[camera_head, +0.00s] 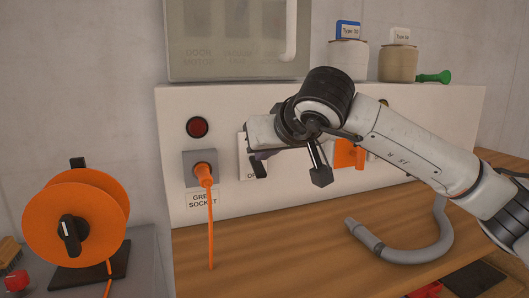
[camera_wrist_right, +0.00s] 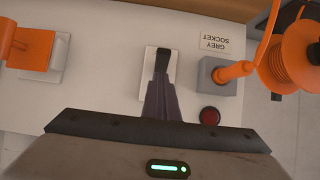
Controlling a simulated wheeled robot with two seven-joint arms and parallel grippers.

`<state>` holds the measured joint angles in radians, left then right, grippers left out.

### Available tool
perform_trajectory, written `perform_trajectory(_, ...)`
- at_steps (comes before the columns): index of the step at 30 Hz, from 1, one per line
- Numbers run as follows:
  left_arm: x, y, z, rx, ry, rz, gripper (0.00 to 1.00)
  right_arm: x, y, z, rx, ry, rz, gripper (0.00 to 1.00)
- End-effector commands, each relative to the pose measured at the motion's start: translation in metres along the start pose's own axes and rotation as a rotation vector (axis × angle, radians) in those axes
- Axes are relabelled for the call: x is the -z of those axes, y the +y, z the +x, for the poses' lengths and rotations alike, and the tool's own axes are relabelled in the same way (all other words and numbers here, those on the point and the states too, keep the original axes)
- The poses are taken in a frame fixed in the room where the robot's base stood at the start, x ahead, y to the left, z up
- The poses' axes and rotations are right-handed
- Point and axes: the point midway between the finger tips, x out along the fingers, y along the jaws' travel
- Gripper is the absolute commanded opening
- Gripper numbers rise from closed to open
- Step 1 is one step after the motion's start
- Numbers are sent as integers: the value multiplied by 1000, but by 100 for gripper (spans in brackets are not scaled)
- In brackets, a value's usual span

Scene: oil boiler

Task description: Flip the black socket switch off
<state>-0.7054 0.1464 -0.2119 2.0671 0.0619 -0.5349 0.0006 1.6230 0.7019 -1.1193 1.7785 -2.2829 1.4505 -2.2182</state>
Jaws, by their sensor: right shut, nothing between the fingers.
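A white switch plate (camera_head: 243,146) with a dark lever (camera_head: 259,169) is mounted on the white panel, partly hidden behind my right gripper (camera_head: 260,155). Lettering under the plate is mostly covered. In the right wrist view, which shows the panel upside down, the white plate (camera_wrist_right: 150,62) and the black lever (camera_wrist_right: 163,59) show just beyond the fingertips of my right gripper (camera_wrist_right: 162,80). The gripper is shut and empty, its tips over the plate and close to the lever. I cannot tell whether they touch. My left gripper is not in view.
A grey socket (camera_head: 188,174) with an orange plug (camera_head: 204,172) and a red button (camera_head: 197,127) are left of the plate. An orange reel (camera_head: 95,195) stands further left. A grey hose (camera_head: 412,254) lies on the wooden bench (camera_head: 300,245). An orange part (camera_head: 347,154) is right of the gripper.

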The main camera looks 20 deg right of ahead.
Motion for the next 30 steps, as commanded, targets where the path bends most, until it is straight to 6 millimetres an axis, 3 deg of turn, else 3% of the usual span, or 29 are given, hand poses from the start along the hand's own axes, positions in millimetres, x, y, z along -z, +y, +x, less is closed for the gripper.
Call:
perform_trajectory(6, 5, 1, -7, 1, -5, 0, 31, 11, 0, -6, 0, 0, 0, 0)
perform_trajectory(19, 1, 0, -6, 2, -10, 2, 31, 10, 0, -6, 0, 0, 0, 0)
perform_trajectory(27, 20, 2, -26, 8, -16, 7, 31, 46, -4, -42, 7, 3, -5, 0)
perform_trajectory(28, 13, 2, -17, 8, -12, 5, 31, 28, -4, -43, 6, 1, -7, 0)
perform_trajectory(30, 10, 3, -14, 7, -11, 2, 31, 15, -3, -55, 5, 3, -7, 0)
